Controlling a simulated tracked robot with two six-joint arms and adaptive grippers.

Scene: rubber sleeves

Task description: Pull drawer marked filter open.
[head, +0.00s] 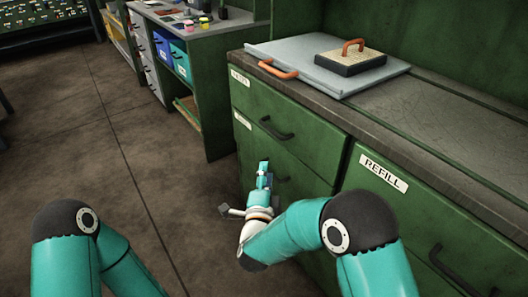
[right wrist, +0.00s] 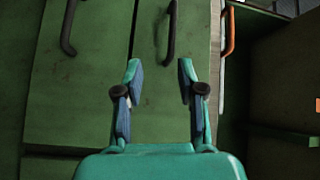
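A green cabinet has two drawers at its left, one above the other, with small white labels too slanted and small to read surely. The upper drawer's label (head: 240,77) and black bar handle (head: 276,129) show in the head view. The lower drawer has its own label (head: 243,120); its handle is partly hidden by my right gripper (head: 265,173). Both drawers are shut. In the right wrist view, my right gripper (right wrist: 159,75) is open and empty, apart from the upper handle (right wrist: 171,32) and the lower handle (right wrist: 70,28). My left gripper is out of view.
A drawer marked REFILL (head: 383,172) is to the right. On the worktop lie a grey panel with an orange handle (head: 278,70) and a block with a handle (head: 351,62). A bench (head: 180,30) with coloured bins stands behind left. The floor (head: 110,130) is clear.

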